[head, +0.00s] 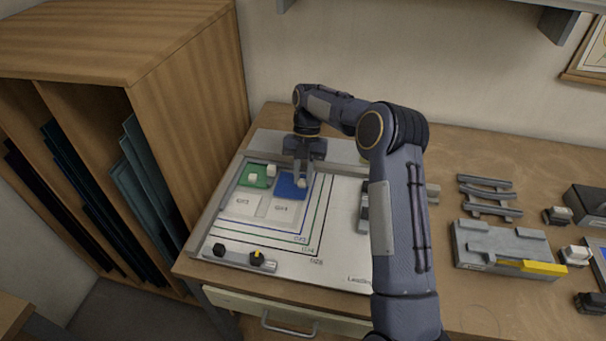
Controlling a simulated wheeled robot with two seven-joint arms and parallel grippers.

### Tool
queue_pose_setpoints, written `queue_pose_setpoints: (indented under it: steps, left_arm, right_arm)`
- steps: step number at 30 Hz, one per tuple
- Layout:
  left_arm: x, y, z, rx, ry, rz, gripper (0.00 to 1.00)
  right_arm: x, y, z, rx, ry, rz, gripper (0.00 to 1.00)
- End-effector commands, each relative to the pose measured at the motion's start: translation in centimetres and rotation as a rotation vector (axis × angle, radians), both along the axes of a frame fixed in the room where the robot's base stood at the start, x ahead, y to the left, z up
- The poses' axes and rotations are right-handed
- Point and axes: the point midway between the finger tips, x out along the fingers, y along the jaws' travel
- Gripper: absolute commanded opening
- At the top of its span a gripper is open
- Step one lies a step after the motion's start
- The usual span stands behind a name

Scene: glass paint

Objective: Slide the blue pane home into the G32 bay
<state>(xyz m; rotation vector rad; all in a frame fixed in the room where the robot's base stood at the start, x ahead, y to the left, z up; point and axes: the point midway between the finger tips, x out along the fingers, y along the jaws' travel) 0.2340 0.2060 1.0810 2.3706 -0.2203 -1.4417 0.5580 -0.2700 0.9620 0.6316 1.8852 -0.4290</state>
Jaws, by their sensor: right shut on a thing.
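The blue pane (284,189) lies in the back row of the white lead-frame board (340,235), just right of the green pane (252,182). My right gripper (301,181) reaches down over the blue pane's right side, its fingers shut at the small pale knob there. The fingers partly hide the pane's right edge. Two pale bays with printed labels (243,205) lie in front of the panes; the labels are too small to read surely. Whether the blue pane touches the green pane or its bay walls, I cannot tell. My left gripper is not in view.
A wooden rack (190,110) with dark sheets stands close on the left. A grey bar (238,257) with black knobs lies along the board's front. A grey fixture with a yellow strip (505,248) and small blocks occupy the right. The board's front middle is clear.

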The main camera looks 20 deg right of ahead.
Motion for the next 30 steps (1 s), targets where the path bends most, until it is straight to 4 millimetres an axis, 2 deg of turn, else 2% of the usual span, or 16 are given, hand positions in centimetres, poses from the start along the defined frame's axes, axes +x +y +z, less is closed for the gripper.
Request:
queue_pose_setpoints:
  steps: [30]
  left_arm:
    - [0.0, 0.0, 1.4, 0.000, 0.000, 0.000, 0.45]
  right_arm:
    - [1.5, 0.2, 0.1, 0.000, -0.001, 0.001, 0.00]
